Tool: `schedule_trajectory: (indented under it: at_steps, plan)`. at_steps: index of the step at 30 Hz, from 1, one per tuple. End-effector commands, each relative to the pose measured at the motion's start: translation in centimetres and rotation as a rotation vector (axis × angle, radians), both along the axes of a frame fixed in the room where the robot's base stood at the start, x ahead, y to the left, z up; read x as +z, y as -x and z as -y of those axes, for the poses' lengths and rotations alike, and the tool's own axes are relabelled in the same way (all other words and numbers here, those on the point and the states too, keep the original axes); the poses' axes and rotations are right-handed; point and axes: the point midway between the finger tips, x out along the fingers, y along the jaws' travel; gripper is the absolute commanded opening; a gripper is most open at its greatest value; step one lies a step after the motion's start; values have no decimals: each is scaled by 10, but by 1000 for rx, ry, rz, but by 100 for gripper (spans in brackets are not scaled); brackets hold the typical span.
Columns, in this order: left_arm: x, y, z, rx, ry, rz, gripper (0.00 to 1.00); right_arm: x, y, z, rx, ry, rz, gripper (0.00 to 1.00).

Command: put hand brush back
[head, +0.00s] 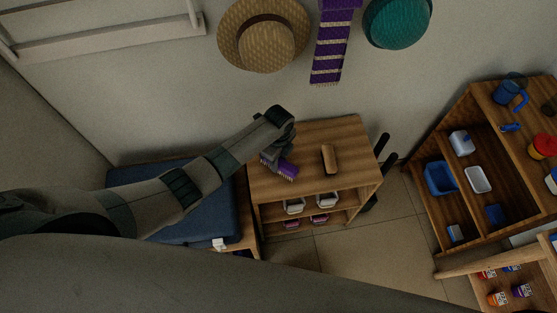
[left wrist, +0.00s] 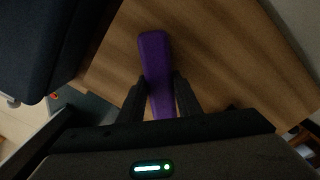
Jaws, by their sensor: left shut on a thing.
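A purple hand brush (head: 286,171) with a darker bristle-like edge is at the left side of the top of the small wooden shelf unit (head: 303,139). My left gripper (head: 275,152) reaches in from the left and is shut on it. In the left wrist view, the fingers (left wrist: 160,98) close on both sides of the brush's smooth purple handle (left wrist: 156,58), with the wooden top below. I cannot tell whether the brush touches the top. My right gripper is not in view.
A tan wooden block-like item (head: 329,158) lies on the same top, right of the brush. Shoes (head: 294,205) fill the shelves below. A blue cushioned bench (head: 205,225) stands left; dark handles (head: 383,147) stick up at the right. A shelf (head: 437,150) with containers stands farther right, across open floor.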

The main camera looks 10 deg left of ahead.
Motion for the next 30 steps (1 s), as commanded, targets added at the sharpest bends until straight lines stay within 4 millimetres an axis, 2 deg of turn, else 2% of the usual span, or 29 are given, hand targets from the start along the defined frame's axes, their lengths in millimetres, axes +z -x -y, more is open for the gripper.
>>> schedule_trajectory:
  at_steps: [1,2,4,19,26,30]
  plan:
    - [-2,0,0,0,0,0,10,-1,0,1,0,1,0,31]
    - [-2,0,0,0,0,0,33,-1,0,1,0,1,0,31]
    - [-2,0,0,0,0,0,50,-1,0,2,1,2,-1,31]
    - [6,0,0,0,-1,0,50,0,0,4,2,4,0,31]
    - [31,-1,0,-1,1,2,50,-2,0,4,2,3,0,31]
    - [55,-2,0,-1,1,5,50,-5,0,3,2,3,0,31]
